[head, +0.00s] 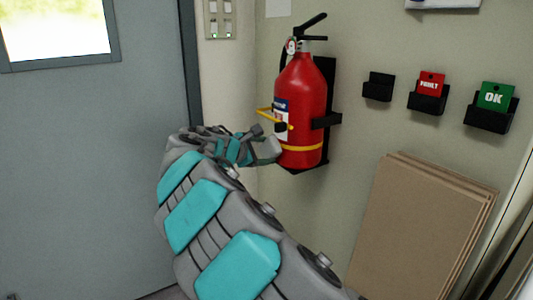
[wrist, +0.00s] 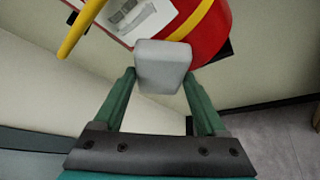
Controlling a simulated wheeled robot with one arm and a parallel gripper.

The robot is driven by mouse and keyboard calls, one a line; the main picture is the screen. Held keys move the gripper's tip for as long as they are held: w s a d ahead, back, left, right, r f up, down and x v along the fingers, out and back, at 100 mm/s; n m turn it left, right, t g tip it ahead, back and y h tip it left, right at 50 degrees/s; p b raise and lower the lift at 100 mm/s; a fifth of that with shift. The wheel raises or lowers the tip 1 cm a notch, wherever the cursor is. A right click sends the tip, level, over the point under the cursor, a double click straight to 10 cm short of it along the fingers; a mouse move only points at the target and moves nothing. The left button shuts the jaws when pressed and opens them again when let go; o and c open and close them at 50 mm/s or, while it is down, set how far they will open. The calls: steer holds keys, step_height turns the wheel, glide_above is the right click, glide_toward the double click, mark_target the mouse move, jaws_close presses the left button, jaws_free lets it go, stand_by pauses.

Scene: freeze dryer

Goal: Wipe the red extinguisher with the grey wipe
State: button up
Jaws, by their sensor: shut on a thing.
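The red extinguisher (head: 301,100) hangs upright in a black bracket on the wall, with a black handle on top and a yellow band near its base. My gripper (head: 262,148) is at its lower left side. In the wrist view my gripper (wrist: 160,82) is shut on the grey wipe (wrist: 162,65), a pale grey block between the two green fingers. The wipe is right at the lower part of the extinguisher (wrist: 208,32), by its label and yellow band. I cannot tell whether they touch. The wipe also shows in the head view (head: 271,147).
A yellow loop (head: 268,113) sticks out left of the extinguisher. Black wall holders (head: 379,88) hang to the right, two with a red FAULT card (head: 431,84) and a green OK card (head: 495,96). Brown boards (head: 420,230) lean below. A grey door (head: 80,170) is at left.

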steer(key=shift+d, duration=0.1)
steer(key=shift+s+a, duration=0.55)
steer(key=shift+a, duration=0.25)
steer(key=shift+s+a, duration=0.5)
steer(key=shift+a, duration=0.35)
steer(key=shift+s+a, duration=0.55)
steer(key=shift+a, duration=0.25)
steer(key=shift+a, duration=0.15)
steer(key=shift+s+a, duration=0.85)
steer(key=shift+a, duration=0.3)
steer(key=shift+d+f, duration=0.1)
